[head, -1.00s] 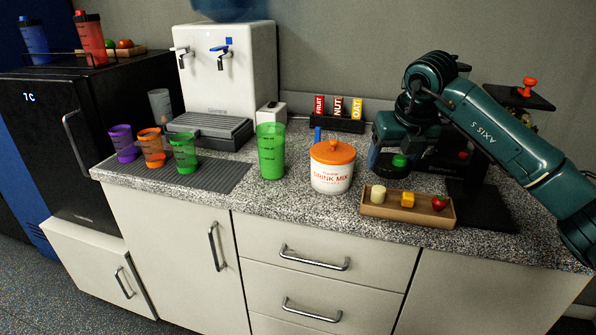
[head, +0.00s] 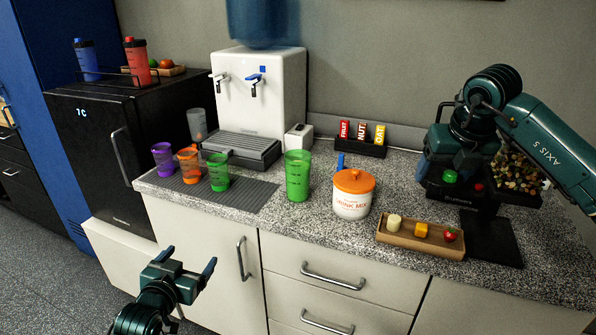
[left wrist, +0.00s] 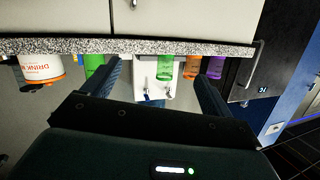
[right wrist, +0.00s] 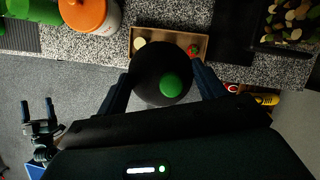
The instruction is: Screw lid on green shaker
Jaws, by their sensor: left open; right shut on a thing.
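The green shaker (head: 297,177) stands upright and open-topped on the granite counter, left of the drink mix tub. It also shows in the left wrist view (left wrist: 93,65), near one finger. My right gripper (head: 450,180) is shut on a black lid with a green cap (right wrist: 171,85), held above the counter behind the snack tray. The lid is apart from the shaker. My left gripper (head: 186,262) is open and empty, low in front of the cabinet, below the counter edge.
The orange-lidded drink mix tub (head: 354,194) stands just right of the shaker. A wooden snack tray (head: 395,240) lies further right. Small purple, orange and green cups (head: 218,172) stand on a ribbed mat (head: 240,194) at left. The water dispenser (head: 270,95) is behind.

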